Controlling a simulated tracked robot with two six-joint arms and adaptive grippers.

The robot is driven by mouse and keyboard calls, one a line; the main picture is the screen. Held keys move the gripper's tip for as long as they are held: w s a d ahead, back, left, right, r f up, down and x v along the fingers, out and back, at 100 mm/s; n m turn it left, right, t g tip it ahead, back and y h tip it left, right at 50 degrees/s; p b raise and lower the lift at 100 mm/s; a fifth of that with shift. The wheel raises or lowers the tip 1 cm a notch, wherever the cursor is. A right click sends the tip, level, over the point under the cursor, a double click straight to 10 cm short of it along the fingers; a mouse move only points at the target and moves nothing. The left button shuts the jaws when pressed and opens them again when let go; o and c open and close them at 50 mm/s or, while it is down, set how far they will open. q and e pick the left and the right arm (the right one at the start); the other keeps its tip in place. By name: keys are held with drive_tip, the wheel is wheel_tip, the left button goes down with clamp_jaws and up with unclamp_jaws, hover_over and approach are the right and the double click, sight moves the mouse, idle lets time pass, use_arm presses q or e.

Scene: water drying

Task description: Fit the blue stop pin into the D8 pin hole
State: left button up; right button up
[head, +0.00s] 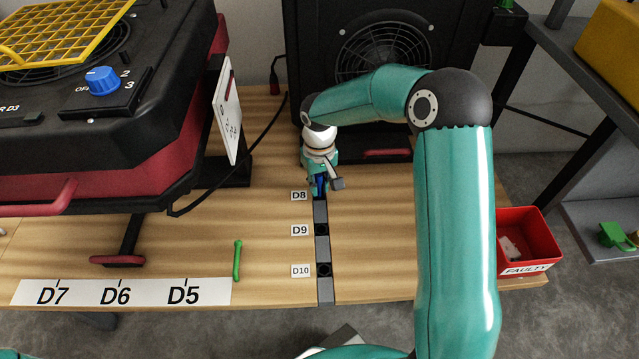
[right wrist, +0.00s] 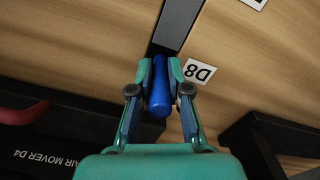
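The blue stop pin (right wrist: 159,88) sits between the two teal fingers of my right gripper (right wrist: 160,72), which is shut on it. In the head view the right gripper (head: 320,186) points down over the dark metal strip beside the D8 label (head: 299,196); a bit of blue shows between its fingers. The D8 pin hole is hidden under the gripper and pin. I cannot tell whether the pin's lower end is in the hole. The D8 label also shows in the right wrist view (right wrist: 199,71). My left gripper is not in view.
The strip (head: 322,250) runs on with open holes at D9 (head: 322,230) and D10 (head: 324,270). A green pin (head: 237,260) lies on the wooden table to the left. A black fan unit (head: 385,60) stands behind; a red FAULTY bin (head: 527,240) is at right.

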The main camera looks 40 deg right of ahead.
drive_tip(key=o, duration=0.4)
wheel_tip(320, 180, up, 12)
drive_tip(key=p, duration=0.4)
drive_tip(key=shift+r, duration=0.1)
idle(0.4)
